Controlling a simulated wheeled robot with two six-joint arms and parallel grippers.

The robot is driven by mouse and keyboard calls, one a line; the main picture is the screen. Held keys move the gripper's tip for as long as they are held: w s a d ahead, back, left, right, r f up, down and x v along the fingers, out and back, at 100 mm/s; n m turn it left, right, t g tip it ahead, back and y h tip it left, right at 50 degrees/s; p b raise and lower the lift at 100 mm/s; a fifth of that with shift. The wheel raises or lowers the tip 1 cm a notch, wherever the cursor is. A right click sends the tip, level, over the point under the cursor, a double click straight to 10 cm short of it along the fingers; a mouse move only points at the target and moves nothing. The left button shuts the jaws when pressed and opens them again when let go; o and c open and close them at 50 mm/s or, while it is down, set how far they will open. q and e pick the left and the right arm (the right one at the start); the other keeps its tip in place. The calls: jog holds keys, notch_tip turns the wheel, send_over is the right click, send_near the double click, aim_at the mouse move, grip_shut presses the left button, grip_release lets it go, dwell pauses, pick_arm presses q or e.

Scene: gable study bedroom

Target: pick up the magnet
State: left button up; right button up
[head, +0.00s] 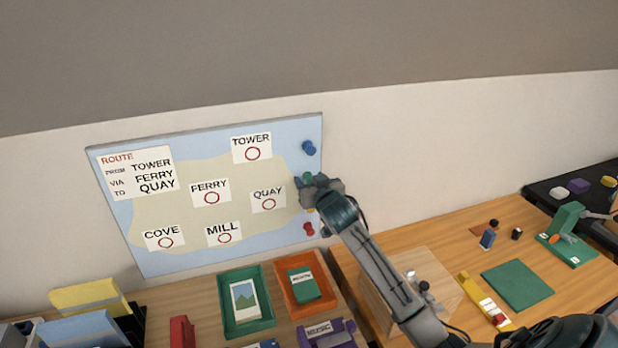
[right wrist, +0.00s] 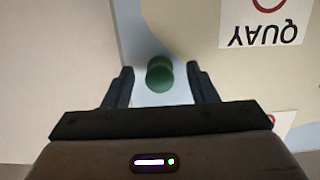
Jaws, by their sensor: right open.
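A green magnet (right wrist: 160,74) sits on the pale blue right margin of the map board (head: 115,215). In the right wrist view it lies between the two fingers of my right gripper (right wrist: 160,84). The fingers are open, with a gap on each side of the magnet. In the head view my right gripper (head: 308,188) is at the board's right edge and largely covers the green magnet (head: 308,177). A blue magnet (head: 309,148) is above it on the board and a red magnet (head: 308,229) is below it. My left gripper is not in view.
Below the board, a desk holds a green tray (head: 226,318) and an orange tray (head: 281,285). A wooden desk (head: 465,245) to the right carries a green mat (head: 517,285) and small items. The wall right of the board is bare.

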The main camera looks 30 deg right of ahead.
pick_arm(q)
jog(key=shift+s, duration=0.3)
pick_arm(e)
jog(key=c, duration=0.9)
jog(key=shift+o, duration=0.2)
jog(key=shift+s, duration=0.1)
